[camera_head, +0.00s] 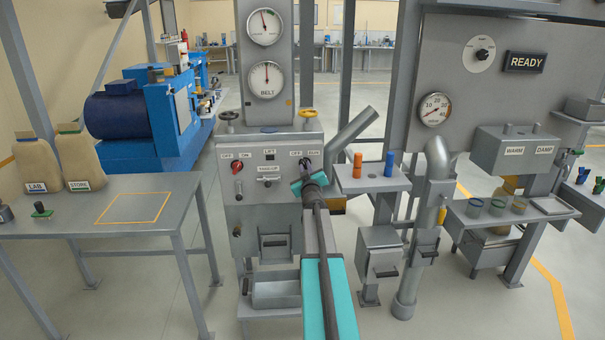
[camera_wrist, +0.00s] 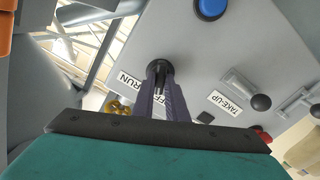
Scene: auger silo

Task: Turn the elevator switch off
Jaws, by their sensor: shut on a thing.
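The grey control panel (camera_head: 262,180) stands at centre and carries switches labelled OFF and RUN, a LIFT label and a TAKE-UP label. The black switch (camera_wrist: 159,66) sits at the right-hand OFF/RUN labels. In the wrist view its round base shows at the fingertips, with RUN to its left and OFF partly covered. My gripper (camera_head: 304,172) reaches the panel there; in the wrist view its dark fingers (camera_wrist: 160,82) are shut on the switch's lever. The fingers hide most of the lever, so I cannot tell which label it points to.
A red-knobbed switch (camera_head: 237,168) is at the panel's left. A blue round button (camera_wrist: 211,7) and black take-up knob (camera_wrist: 261,102) are near my fingers. A small shelf (camera_head: 371,182) with orange and blue pegs stands at right. A table (camera_head: 95,215) is at left.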

